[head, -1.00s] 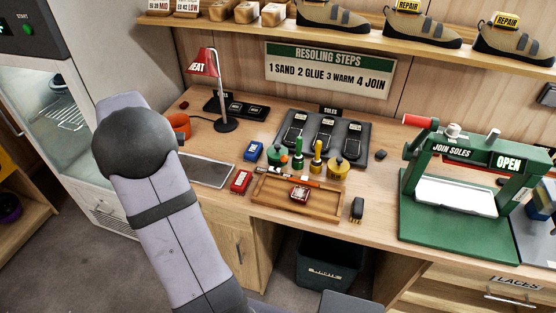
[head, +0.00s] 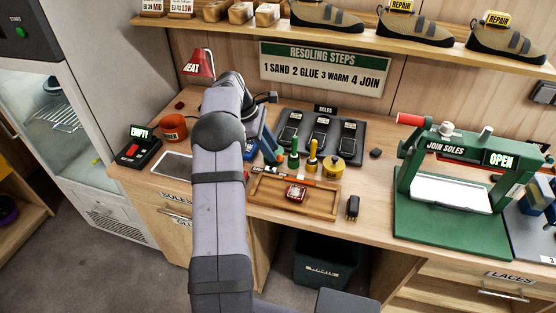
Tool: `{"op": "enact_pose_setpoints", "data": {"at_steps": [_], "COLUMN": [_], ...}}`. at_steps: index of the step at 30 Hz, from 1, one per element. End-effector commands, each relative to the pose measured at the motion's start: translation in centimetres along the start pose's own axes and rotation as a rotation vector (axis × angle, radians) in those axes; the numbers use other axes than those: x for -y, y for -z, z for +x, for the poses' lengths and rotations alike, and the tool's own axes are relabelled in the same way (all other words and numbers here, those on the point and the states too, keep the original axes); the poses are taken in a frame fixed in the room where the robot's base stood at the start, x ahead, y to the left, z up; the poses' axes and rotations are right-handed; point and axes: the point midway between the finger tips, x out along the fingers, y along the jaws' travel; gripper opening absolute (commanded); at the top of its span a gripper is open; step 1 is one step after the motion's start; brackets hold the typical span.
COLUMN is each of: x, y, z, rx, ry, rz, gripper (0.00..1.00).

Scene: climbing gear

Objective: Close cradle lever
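The green cradle press (head: 447,185) stands on the right of the workbench. Its labels read "JOIN SOLES" and "OPEN". Its lever with a red handle (head: 411,120) sticks out to the left at the top of the frame. A white pad (head: 450,194) lies in the press and no shoe shows on it. My arm reaches over the left part of the bench, towards the lamp, well apart from the press.
A bin (head: 325,262) stands below.

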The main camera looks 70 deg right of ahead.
Motion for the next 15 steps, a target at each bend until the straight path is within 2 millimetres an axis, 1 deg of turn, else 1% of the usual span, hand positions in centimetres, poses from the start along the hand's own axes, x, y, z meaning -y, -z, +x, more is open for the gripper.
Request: {"op": "enact_pose_setpoints", "data": {"at_steps": [9,15], "x": [0.2,0.1], "y": [-0.1,0.0], "z": [3.9,5.7], "rx": [0.0,0.0], "ry": [0.005,0.002], "rz": [0.0,0.0], "gripper": [0.3,0.3]}}
